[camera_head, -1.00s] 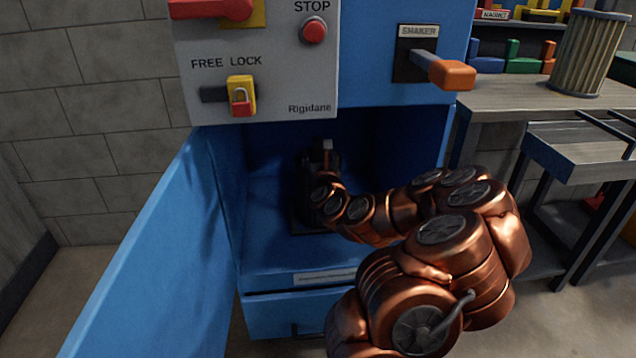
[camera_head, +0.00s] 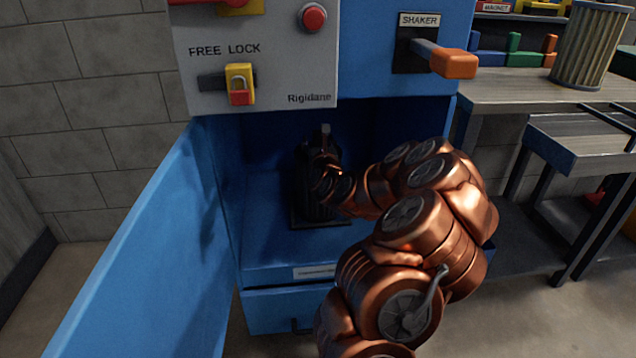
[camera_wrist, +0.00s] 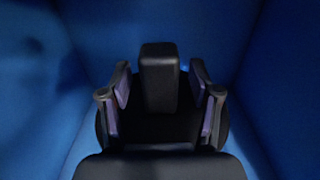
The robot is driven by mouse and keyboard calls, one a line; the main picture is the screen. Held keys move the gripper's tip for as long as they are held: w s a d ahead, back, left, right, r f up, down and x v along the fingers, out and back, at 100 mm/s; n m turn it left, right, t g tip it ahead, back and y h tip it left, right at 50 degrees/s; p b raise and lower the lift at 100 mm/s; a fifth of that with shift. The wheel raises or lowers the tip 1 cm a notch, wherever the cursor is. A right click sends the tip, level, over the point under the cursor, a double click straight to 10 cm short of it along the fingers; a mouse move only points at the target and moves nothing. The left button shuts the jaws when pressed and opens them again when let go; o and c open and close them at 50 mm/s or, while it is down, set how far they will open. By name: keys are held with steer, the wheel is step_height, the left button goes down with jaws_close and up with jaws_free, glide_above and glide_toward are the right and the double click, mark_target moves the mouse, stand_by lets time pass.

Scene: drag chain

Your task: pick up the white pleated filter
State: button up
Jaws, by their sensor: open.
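A pleated filter (camera_head: 590,45), pale tan-grey with dark rims, stands upright on the workbench at the right of the head view. It is the only light pleated thing in sight. My gripper (camera_wrist: 160,82) is open inside the blue cabinet, far to the left of that filter. In the wrist view its two fingers stand on either side of a black block (camera_wrist: 158,75), with gaps visible between. Below the block is a dark round body, partly hidden by the gripper.
The blue cabinet door (camera_head: 140,250) hangs open at the left. The control panel (camera_head: 255,65) and shaker handle (camera_head: 450,62) overhang the opening.

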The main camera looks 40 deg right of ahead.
steer(key=shift+c, duration=0.4)
jaws_close()
